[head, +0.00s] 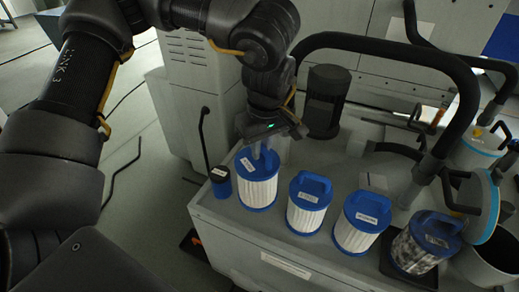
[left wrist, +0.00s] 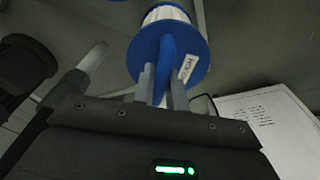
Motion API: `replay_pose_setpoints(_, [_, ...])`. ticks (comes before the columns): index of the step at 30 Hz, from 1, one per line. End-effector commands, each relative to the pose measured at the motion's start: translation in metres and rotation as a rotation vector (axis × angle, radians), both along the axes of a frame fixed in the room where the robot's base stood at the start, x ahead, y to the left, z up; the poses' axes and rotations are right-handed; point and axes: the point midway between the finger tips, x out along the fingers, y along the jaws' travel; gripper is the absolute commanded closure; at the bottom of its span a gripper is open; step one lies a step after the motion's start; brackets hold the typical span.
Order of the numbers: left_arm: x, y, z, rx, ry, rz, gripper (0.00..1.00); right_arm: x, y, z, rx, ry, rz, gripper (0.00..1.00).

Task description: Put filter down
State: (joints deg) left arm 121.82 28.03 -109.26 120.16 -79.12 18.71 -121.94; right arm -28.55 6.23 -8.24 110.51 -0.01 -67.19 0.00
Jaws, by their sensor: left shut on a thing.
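A white pleated filter (head: 258,190) with a blue lid and a label is at the left end of a row on the grey cabinet top. My left gripper (head: 263,150) is above it, shut on its blue handle. The left wrist view shows the gripper fingers (left wrist: 161,88) on both sides of the handle, with the filter's blue lid (left wrist: 145,52) beyond. The filter looks upright. I cannot tell whether its base touches the cabinet top. My right gripper is not in view.
Two similar filters (head: 307,207) (head: 360,225) stand close to the right, then a dark, dirty one (head: 420,247) on a black mat. A small blue pot (head: 220,184) is just left. A black cylinder (head: 326,100) and a thick black hose (head: 400,50) are behind.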

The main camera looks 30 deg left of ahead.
Motion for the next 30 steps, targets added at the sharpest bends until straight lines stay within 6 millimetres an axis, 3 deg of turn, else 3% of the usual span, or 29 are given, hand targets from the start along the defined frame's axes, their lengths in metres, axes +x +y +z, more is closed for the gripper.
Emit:
replay_pose_setpoints(4, [-0.016, -0.013, 0.027, -0.001, -0.005, -0.005, 1.0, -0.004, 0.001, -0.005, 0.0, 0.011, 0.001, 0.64])
replay_pose_setpoints(15, [-0.066, -0.054, 0.054, 0.0, -0.003, -0.004, 1.0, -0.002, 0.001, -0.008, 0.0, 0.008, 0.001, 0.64])
replay_pose_setpoints(22, [-0.082, -0.066, 0.063, 0.0, -0.002, -0.002, 1.0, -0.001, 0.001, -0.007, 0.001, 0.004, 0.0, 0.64])
replay_pose_setpoints(30, [-0.086, -0.069, 0.066, 0.0, -0.001, -0.002, 1.0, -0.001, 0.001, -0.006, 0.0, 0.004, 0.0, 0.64])
